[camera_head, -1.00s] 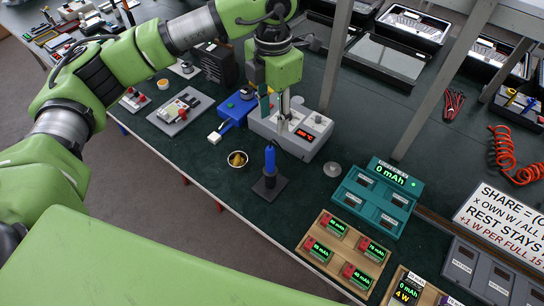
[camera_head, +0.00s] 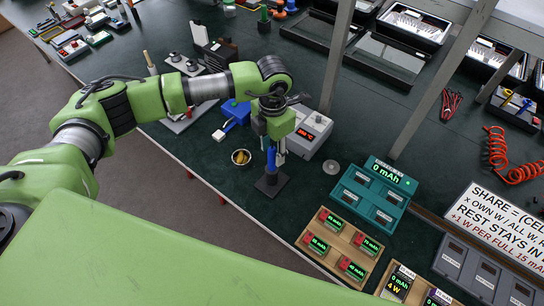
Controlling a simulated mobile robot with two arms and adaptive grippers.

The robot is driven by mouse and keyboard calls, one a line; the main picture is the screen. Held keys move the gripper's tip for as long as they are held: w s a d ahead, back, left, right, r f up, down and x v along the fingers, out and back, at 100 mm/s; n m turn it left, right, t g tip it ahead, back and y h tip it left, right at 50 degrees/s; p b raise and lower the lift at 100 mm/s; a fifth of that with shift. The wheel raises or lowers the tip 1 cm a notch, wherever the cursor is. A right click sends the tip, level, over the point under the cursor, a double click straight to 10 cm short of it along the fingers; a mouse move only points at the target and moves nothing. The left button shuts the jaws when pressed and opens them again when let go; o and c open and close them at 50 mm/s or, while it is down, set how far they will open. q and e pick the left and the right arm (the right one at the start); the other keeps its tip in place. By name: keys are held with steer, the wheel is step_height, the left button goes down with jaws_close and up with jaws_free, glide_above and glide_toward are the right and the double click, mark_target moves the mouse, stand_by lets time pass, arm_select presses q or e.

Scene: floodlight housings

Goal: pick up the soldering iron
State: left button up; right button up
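The soldering iron (camera_head: 271,163) has a blue handle and stands upright in a black stand (camera_head: 271,185) near the table's front edge. My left gripper (camera_head: 272,156) points down directly over it, with its fingers on either side of the upper handle. The fingers look open, with a small gap beside the handle. The gripper hides the top of the handle. My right gripper is not in view.
A grey station with a red display (camera_head: 316,130) stands just behind the iron. A small bowl of brass wool (camera_head: 241,157) is to its left, a teal charger (camera_head: 369,198) and a wooden cell tray (camera_head: 343,245) to its right. Metal posts rise behind.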

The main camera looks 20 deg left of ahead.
arm_select(q)
steer(key=shift+f, duration=0.3)
jaws_close()
